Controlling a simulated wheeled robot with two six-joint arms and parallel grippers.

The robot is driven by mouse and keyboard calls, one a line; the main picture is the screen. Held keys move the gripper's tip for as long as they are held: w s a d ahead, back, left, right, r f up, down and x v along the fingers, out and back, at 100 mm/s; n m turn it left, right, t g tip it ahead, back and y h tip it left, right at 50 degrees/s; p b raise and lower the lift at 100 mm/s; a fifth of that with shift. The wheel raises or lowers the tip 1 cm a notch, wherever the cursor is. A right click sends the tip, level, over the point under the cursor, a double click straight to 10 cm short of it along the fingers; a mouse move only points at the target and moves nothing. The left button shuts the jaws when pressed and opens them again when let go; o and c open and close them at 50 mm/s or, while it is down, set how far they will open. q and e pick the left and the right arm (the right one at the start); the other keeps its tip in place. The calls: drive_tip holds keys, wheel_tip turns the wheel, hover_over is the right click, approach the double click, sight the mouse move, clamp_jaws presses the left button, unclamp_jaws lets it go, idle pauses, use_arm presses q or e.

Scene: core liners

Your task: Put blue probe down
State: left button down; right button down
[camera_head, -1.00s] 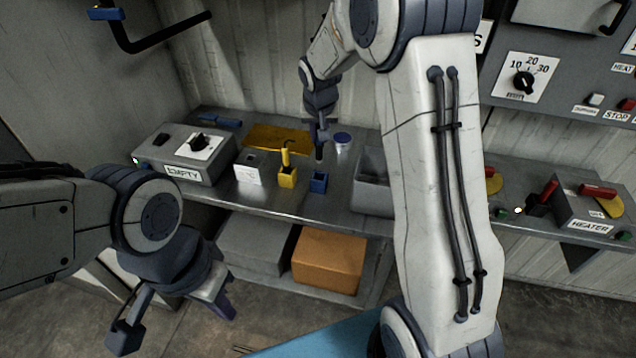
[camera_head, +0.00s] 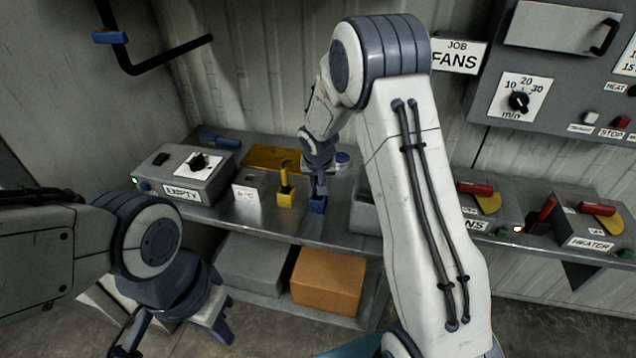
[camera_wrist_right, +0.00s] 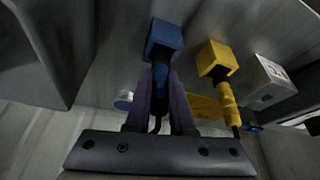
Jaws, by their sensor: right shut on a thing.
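My right gripper (camera_head: 318,184) points down over the small blue holder (camera_head: 317,205) on the metal shelf. In the right wrist view its purple fingers (camera_wrist_right: 160,100) are shut on the blue probe (camera_wrist_right: 160,76). The probe's far end meets the blue holder (camera_wrist_right: 164,38); how deep it sits inside is hidden. In the head view the probe is mostly hidden by the gripper. My left gripper (camera_head: 175,338) hangs at the lower left, its fingers apart and empty, away from the shelf.
A yellow holder (camera_head: 286,199) with an upright yellow probe (camera_head: 284,175) stands just left of the blue holder. A white-labelled block (camera_head: 246,192) and the EMPTY box (camera_head: 185,175) stand further left. A grey bin (camera_head: 364,215) is close on the right, partly behind my arm.

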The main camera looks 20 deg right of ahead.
drive_tip(key=c, duration=0.8)
unclamp_jaws()
drive_tip(key=shift+r+p, duration=0.2)
drive_tip(key=shift+p, duration=0.15)
drive_tip(key=v, duration=1.2)
drive_tip(key=s+a+r+n+g+y, duration=0.1)
drive_tip(key=s+a+n, duration=0.3)
drive_tip(key=s+a, duration=0.5)
drive_tip(key=s+a+r+n+g+y, duration=0.1)
drive_tip(key=s+a+n, duration=0.35)
drive_tip(key=s, duration=0.75)
drive_tip(key=s+a+n, duration=0.1)
drive_tip(key=s, duration=0.3)
drive_tip(key=s+a+g, duration=0.1)
drive_tip(key=s, duration=0.2)
drive_tip(key=s+a+f+n+g, duration=0.1)
drive_tip(key=s, duration=0.3)
drive_tip(key=shift+s+n, duration=0.3)
drive_tip(key=shift+n, duration=0.05)
drive_tip(key=shift+r, duration=0.1)
